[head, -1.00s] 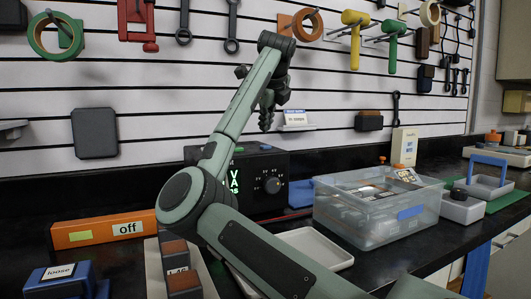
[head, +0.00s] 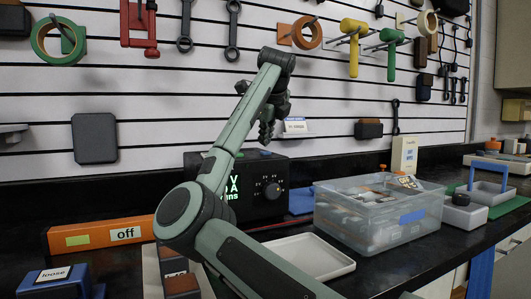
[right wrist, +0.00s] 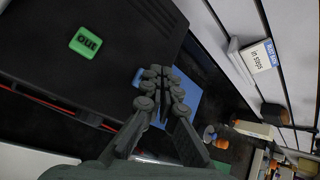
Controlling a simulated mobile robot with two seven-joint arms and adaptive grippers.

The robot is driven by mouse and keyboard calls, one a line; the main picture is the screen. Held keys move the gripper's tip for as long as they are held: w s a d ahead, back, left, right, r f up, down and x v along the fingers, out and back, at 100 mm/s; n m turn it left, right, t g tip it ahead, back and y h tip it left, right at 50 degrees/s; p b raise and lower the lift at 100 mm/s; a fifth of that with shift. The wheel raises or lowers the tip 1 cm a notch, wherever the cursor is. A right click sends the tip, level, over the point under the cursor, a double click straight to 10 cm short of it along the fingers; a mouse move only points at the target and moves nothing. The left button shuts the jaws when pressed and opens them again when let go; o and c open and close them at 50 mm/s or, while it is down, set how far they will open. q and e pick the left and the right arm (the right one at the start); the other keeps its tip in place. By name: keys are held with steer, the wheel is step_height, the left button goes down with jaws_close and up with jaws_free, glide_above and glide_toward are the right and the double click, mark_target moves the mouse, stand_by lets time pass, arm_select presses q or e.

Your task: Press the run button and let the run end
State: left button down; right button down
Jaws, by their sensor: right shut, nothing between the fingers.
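A black instrument box (head: 270,212) stands at the back of the bench, with a lit green display (head: 232,187) and a dial (head: 272,190); my arm covers its left part. A green button marked "out" (right wrist: 86,41) sits on its dark top in the right wrist view. I cannot make out a button labelled run. My right gripper (head: 265,140) is shut and empty, above and behind the box's top in the head view. In the right wrist view its fingertips (right wrist: 160,88) are apart from the green button. My left gripper is not in view.
A clear plastic bin (head: 380,215) with items stands right of the box. A white tray (head: 305,257) lies in front. An orange bar marked "off" (head: 95,234) and a blue block marked "loose" (head: 55,280) are at the left. Tools hang on the slatted wall behind.

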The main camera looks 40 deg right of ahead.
mark_target(266, 152)
stand_by(0.9)
steer(key=shift+f+b, duration=0.4)
steer(key=shift+b, duration=0.1)
steer(key=shift+f+b, duration=0.4)
steer(key=shift+f, duration=0.05)
stand_by(0.4)
stand_by(0.3)
steer(key=shift+r+p, duration=0.45)
steer(key=shift+r, duration=0.35)
steer(key=shift+r+p, duration=1.65)
steer(key=shift+r, duration=0.9)
